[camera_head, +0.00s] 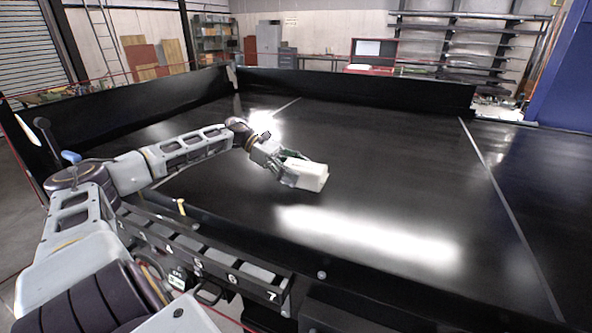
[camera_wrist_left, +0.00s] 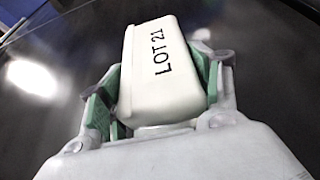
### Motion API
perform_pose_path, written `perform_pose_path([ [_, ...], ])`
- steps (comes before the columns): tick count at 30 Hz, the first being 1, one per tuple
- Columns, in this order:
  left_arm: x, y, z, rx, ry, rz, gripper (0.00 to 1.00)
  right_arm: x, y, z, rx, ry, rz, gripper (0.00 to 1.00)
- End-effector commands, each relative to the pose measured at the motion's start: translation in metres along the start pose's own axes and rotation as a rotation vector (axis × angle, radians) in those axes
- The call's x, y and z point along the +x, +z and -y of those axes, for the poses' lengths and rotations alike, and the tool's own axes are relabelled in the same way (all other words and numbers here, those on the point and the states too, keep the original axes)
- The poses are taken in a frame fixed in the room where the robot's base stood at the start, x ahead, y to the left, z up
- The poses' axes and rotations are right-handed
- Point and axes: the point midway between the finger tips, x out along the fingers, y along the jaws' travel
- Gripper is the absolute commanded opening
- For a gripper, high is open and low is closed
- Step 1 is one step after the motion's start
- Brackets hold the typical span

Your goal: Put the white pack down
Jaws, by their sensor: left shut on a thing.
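The white pack (camera_head: 312,177) is in the fingers of my left gripper (camera_head: 290,171), over the black conveyor belt (camera_head: 400,170) in the head view. In the left wrist view the pack (camera_wrist_left: 165,75) shows the print "LOT 21". The green pads of my left gripper (camera_wrist_left: 155,100) press on both sides of it. I cannot tell whether the underside of the pack touches the belt. My right gripper is not in view.
Black side walls (camera_head: 350,90) stand along the far and left edges of the belt. A rail with numbers (camera_head: 205,263) runs along the near edge. The belt to the right of the pack is clear, with bright glare in front.

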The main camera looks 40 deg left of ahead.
Motion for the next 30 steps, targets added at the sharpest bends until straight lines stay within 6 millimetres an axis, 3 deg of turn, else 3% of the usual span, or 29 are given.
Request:
perform_pose_path([
  [7,0.0007,-0.0012,-0.0003,0.002,0.001,0.002,0.24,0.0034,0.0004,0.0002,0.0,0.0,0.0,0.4],
  [8,0.0011,-0.0025,0.0,0.0,0.0,0.0,0.65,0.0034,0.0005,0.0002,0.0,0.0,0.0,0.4],
  [13,0.0008,-0.0019,0.0,0.0,0.0,0.0,0.86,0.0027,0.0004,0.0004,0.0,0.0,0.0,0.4],
  [30,-0.0003,0.0009,0.0,0.0,0.0,0.0,0.87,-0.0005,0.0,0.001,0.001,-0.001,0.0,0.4],
])
